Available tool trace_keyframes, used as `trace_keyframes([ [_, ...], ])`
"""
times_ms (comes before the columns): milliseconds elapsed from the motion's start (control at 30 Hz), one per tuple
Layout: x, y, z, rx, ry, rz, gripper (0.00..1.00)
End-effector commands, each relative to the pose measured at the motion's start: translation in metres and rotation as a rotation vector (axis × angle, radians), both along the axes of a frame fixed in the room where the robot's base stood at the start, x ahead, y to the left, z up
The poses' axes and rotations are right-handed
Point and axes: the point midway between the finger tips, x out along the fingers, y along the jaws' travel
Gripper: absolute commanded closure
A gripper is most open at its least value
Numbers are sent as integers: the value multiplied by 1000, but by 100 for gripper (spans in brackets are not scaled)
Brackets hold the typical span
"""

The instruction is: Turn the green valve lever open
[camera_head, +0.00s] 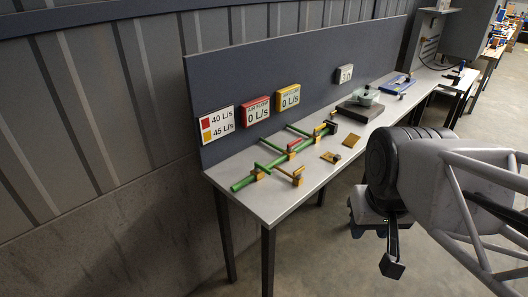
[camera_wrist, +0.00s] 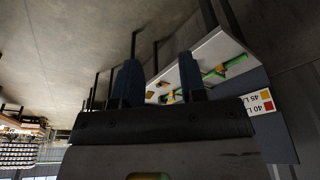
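A pipe assembly of green pipes (camera_head: 243,183) with yellow-brown fittings (camera_head: 297,175) lies on the grey bench. Green bars cross it near the front, but I cannot tell for sure which is the green valve lever. A short red piece (camera_head: 294,144) sits farther back on it. My gripper (camera_head: 375,249) hangs in front of the bench, to the right of the pipes and well apart from them. In the wrist view, my gripper (camera_wrist: 160,73) has its two dark fingers spread with nothing held. One finger hides part of the green and yellow pipework (camera_wrist: 208,77) there.
The bench (camera_head: 263,212) has a back panel (camera_head: 215,80). A sign (camera_head: 216,125) reads 40 L/s red and 45 L/s yellow. The red display (camera_head: 256,111) and yellow display (camera_head: 288,97) read 0 L/s. Brown plates (camera_head: 352,140) and a dark-based device (camera_head: 360,108) stand farther right.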

Motion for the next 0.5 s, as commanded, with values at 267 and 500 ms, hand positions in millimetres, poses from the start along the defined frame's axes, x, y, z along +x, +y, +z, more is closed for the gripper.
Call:
trace_keyframes([
  [267,32,7,7,-8,18,57,62],
  [500,78,17,12,-19,43,139,62],
])
